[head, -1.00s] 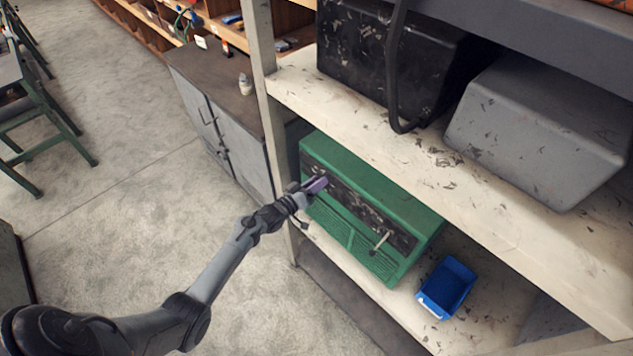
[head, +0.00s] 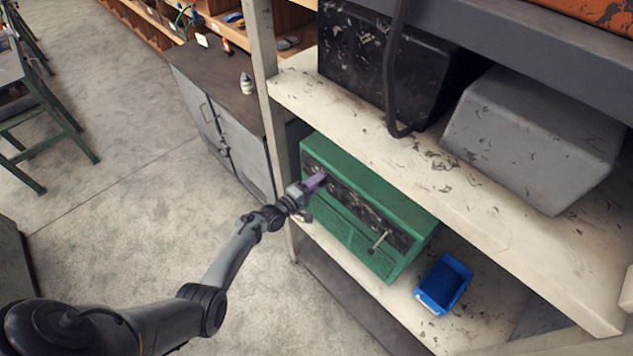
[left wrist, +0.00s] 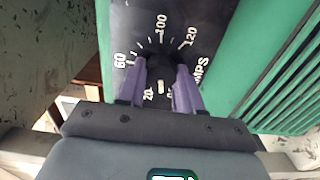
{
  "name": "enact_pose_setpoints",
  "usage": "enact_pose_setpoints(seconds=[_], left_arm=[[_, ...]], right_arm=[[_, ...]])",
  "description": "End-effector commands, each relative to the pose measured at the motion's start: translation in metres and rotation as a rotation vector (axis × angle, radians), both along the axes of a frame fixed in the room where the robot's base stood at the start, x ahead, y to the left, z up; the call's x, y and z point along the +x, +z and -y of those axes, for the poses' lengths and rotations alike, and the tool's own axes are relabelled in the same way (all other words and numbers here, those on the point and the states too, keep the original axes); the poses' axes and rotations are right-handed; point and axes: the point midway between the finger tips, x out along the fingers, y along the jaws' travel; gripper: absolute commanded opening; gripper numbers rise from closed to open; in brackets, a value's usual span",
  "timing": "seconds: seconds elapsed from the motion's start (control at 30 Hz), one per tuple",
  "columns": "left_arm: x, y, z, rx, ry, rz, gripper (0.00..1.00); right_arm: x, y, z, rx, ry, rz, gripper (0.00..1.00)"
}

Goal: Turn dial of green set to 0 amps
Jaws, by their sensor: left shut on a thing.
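The green set (head: 400,202) stands on the lower shelf, with a dark scuffed front panel. My left gripper (head: 318,181) is at the far-left end of that panel. In the left wrist view, my left gripper (left wrist: 161,68) has its two purple fingers on either side of the black dial knob (left wrist: 160,64), shut on it. White figures 60, 100, 120 and 20 and part of the word AMPS show around the knob. The fingers hide part of the scale, and I cannot tell which figure the knob points to. My right gripper is not in view.
A small lever (head: 378,243) sticks out from the set's front. A blue bin (head: 443,285) is to its right. The upper shelf (head: 400,148) overhangs, holding a grey box (head: 540,135) and a black case (head: 375,60). A shelf post (head: 278,150) stands close left. Open floor lies left.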

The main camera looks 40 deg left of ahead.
Motion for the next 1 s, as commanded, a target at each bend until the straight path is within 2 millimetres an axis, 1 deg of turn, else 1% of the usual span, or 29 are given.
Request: enact_pose_setpoints(seconds=[0.2,0.4,0.6,1.0], left_arm=[[0.0004,0.0007,-0.0003,-0.147,0.001,-0.016,0.04],[0.0004,0.0,-0.0003,-0.231,0.001,-0.026,0.04],[-0.0001,-0.0012,-0.0003,-0.269,0.002,-0.032,0.04],[-0.0003,-0.0018,-0.0004,-0.277,0.002,-0.034,0.05]], right_arm=[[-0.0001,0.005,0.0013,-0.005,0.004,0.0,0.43],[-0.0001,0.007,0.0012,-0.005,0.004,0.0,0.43],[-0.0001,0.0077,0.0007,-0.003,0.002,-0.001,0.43],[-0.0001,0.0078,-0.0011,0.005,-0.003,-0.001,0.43]])
